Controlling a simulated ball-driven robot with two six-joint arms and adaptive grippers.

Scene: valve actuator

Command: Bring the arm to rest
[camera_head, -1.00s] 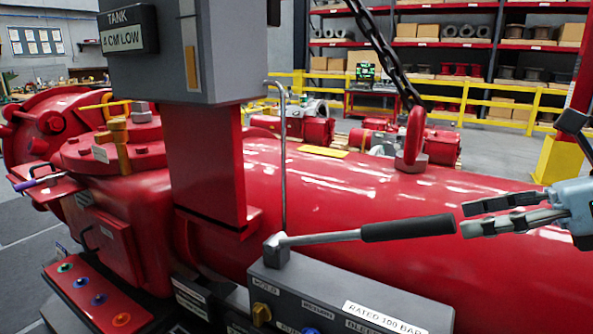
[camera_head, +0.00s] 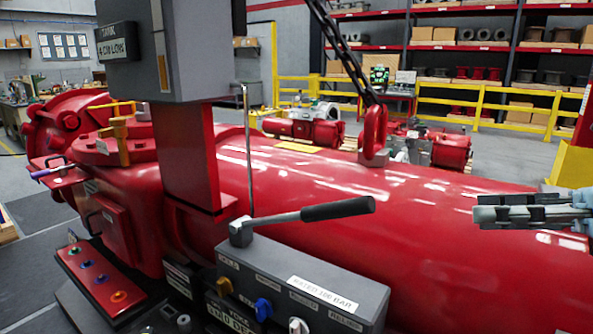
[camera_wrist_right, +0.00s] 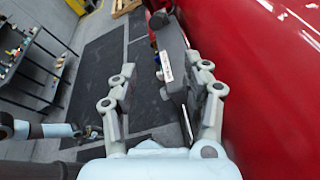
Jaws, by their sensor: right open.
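My right gripper (camera_head: 476,207) is at the right edge of the head view, over the red cylinder body (camera_head: 330,185). Its fingers point left, are apart and hold nothing. In the right wrist view the two fingers (camera_wrist_right: 164,80) stand apart. The hand pump lever with its black grip (camera_head: 338,209) slants slightly up to the right from its pivot on the grey control box (camera_head: 300,285). A clear gap lies between the lever's end and my fingertips. My left gripper does not show in the head view.
A lifting eye with a chain (camera_head: 374,135) rises from the cylinder top. A grey box on a red post (camera_head: 185,150) stands left of the lever. Yellow railings (camera_head: 500,105) and shelves are behind. Dark mats (camera_wrist_right: 95,85) cover floor beside the machine.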

